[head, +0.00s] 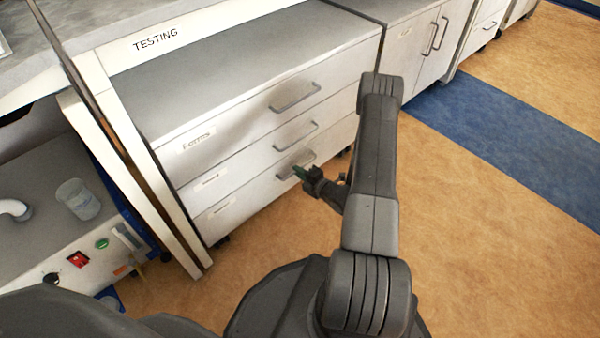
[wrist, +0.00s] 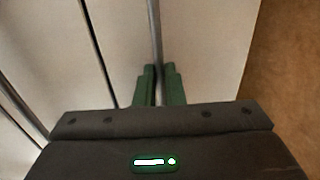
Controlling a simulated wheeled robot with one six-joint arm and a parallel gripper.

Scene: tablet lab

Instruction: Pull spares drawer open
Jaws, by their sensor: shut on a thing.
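A white cabinet (head: 262,68) holds three stacked drawers, each with a grey bar handle. The lettering on the middle and bottom drawer labels is too small to read, so I cannot tell which drawer is the spares drawer. My gripper (head: 299,171), with green fingers, is at the handle (head: 284,174) of the bottom drawer (head: 241,203). In the wrist view its fingers (wrist: 159,70) are shut on that handle bar (wrist: 155,32), one on each side. The bottom drawer's front looks about flush with those above. The fingers and arm hide part of the handle.
The top drawer handle (head: 294,96) and middle drawer handle (head: 295,136) stick out above my gripper. A bench with a glass beaker (head: 78,199) stands at the left. Tan floor (head: 265,240) in front of the drawers is clear; a blue strip (head: 500,140) crosses it at right.

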